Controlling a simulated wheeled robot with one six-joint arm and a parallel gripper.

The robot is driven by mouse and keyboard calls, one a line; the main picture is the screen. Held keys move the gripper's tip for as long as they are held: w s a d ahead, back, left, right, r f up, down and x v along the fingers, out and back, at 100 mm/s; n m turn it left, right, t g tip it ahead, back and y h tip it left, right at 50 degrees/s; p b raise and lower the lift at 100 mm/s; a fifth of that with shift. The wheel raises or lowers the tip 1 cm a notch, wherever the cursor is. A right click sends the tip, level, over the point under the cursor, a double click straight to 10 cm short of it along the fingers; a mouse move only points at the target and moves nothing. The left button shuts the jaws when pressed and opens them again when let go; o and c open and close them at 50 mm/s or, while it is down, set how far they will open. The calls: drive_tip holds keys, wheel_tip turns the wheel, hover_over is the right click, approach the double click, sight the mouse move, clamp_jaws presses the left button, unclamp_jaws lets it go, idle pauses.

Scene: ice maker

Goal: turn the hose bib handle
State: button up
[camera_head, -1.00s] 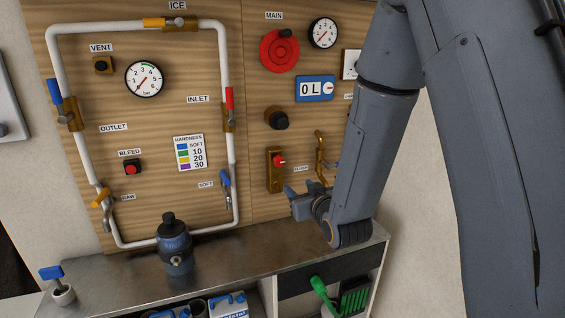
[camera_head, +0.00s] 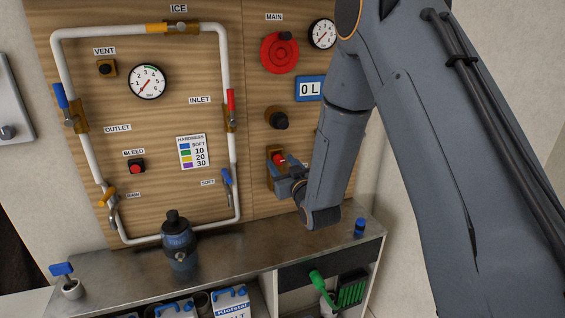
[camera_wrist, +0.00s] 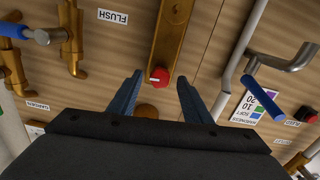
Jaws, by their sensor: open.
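A brass tap (camera_wrist: 72,42) with a blue lever handle (camera_wrist: 14,30) shows at the left of the wrist view, which is turned upside down; it looks like the hose bib. My arm hides it in the head view. My gripper (camera_head: 287,180) is open before the board, and its two blue fingers show in the wrist view (camera_wrist: 160,84). A red knob (camera_wrist: 159,76) on an upright brass plate (camera_wrist: 172,35) appears between the fingertips. The red knob also shows in the head view (camera_head: 279,159), just above the gripper. I cannot tell whether the fingers touch it.
A metal counter (camera_head: 255,248) runs below the board, with a dark blue canister (camera_head: 178,245) and a small blue item (camera_head: 359,228) on it. White piping (camera_head: 228,70) and a blue-handled valve (camera_wrist: 263,98) are beside the gripper. The counter's middle is clear.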

drive_tip(key=shift+w, duration=0.1)
drive_tip(key=c, duration=1.1)
drive_tip(key=shift+o, duration=0.2)
drive_tip(key=shift+n+b, duration=0.3)
drive_tip(key=n+b, duration=0.2)
drive_tip(key=n, duration=0.1)
drive_tip(key=shift+n+b, duration=0.3)
drive_tip(key=shift+b, duration=0.1)
drive_tip(key=n+b, duration=0.3)
drive_tip(key=n, duration=0.1)
drive_tip(key=shift+f, duration=0.1)
drive_tip(key=n+b, duration=0.3)
drive_tip(key=n, duration=0.1)
drive_tip(key=shift+a+n, duration=0.1)
drive_tip(key=shift+n, duration=0.3)
drive_tip(key=shift+n+b, duration=1.25)
drive_tip(key=shift+n, duration=0.65)
